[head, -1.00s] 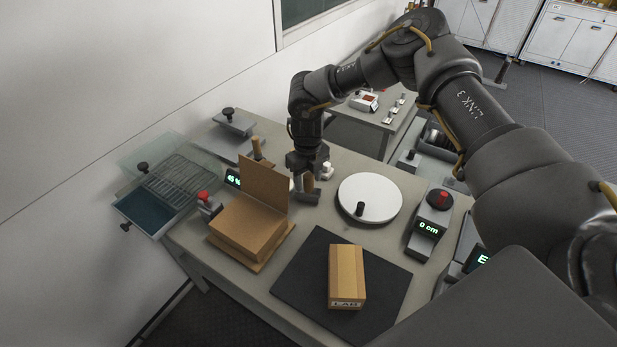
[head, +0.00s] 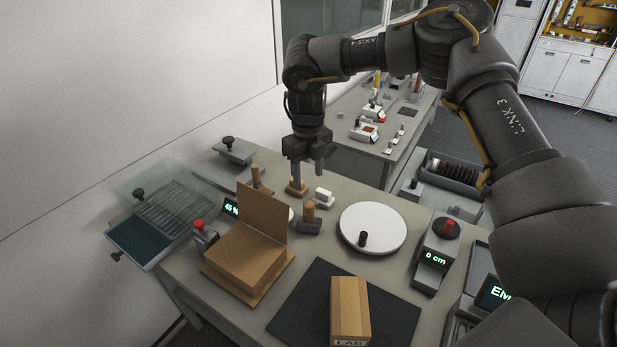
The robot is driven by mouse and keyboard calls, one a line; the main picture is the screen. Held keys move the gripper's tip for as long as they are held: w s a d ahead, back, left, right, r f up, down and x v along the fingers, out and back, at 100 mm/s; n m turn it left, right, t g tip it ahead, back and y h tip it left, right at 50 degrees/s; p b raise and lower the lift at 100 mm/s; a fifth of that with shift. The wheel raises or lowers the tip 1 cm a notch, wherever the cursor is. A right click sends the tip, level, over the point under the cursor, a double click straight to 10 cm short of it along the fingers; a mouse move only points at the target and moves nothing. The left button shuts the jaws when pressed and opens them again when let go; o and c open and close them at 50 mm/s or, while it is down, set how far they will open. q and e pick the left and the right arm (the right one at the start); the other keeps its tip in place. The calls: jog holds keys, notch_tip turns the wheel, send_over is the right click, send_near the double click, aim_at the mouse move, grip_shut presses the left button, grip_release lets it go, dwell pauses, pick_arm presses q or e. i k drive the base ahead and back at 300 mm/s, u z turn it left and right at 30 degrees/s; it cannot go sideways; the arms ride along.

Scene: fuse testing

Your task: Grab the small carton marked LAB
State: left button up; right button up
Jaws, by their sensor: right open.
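The small carton marked LAB (head: 350,306) is a tan box on a black mat (head: 300,309) at the front of the table, its label partly cut off by the lower picture edge. My right gripper (head: 309,176) hangs fingers down over the back part of the table, open and empty, above the stamps and blocks and well behind the carton. My left gripper is not in view.
A larger brown box with a raised lid (head: 246,258) stands left of the mat. A white round disc with a black knob (head: 374,228) lies behind the carton. A device reading 0 cm (head: 435,254) stands to the right. Wooden-handled stamps (head: 309,222) stand below my gripper.

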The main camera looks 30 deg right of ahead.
aim_at(349, 314)
jog(key=k, duration=2)
